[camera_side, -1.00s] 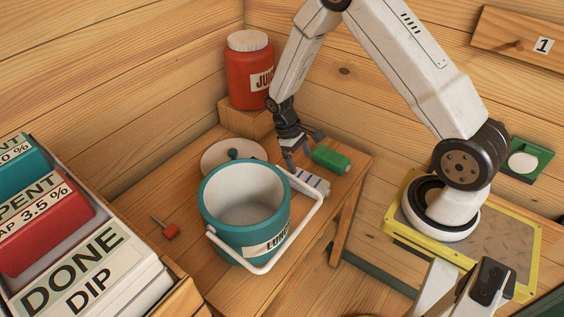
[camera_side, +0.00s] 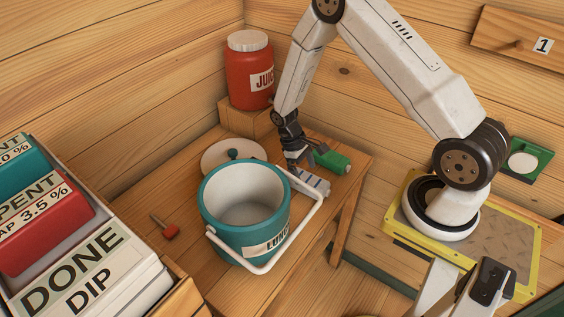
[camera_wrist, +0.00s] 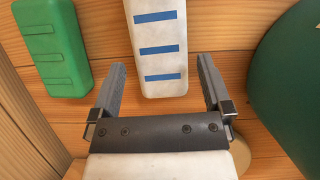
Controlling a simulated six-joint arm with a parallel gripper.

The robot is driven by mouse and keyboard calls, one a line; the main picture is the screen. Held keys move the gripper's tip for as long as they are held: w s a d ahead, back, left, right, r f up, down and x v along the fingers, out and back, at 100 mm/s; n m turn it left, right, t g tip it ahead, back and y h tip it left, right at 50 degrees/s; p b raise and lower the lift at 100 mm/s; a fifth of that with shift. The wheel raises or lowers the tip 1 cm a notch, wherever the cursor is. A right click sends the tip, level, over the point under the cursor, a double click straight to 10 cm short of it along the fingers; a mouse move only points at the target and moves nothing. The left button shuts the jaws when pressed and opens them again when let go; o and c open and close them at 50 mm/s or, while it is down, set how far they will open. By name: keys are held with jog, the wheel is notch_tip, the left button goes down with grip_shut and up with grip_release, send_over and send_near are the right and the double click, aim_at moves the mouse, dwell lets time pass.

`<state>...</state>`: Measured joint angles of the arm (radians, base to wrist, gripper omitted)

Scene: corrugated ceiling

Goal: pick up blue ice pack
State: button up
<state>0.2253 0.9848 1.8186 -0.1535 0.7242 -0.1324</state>
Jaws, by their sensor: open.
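A white pack with blue stripes (camera_side: 314,182) lies on the wooden table beside the teal bucket, partly hidden by the bucket's handle. In the wrist view the striped pack (camera_wrist: 158,48) extends from the top edge down between my fingers, with its near end a little ahead of my palm. My gripper (camera_wrist: 162,72) is open, one finger on each side of the pack, with gaps showing. In the side view my gripper (camera_side: 294,164) is low over the pack's far end; contact cannot be told.
A green block (camera_side: 331,160) lies close beside the pack. The teal bucket (camera_side: 222,216) with its white handle stands on the other side. A round lid (camera_side: 216,152) and a red juice jar (camera_side: 249,82) are behind. The table's right edge is near.

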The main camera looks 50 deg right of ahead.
aim_at(308, 179)
jog(key=shift+x, duration=2.15)
jog(key=shift+r, duration=0.1)
jog(key=c, duration=1.3)
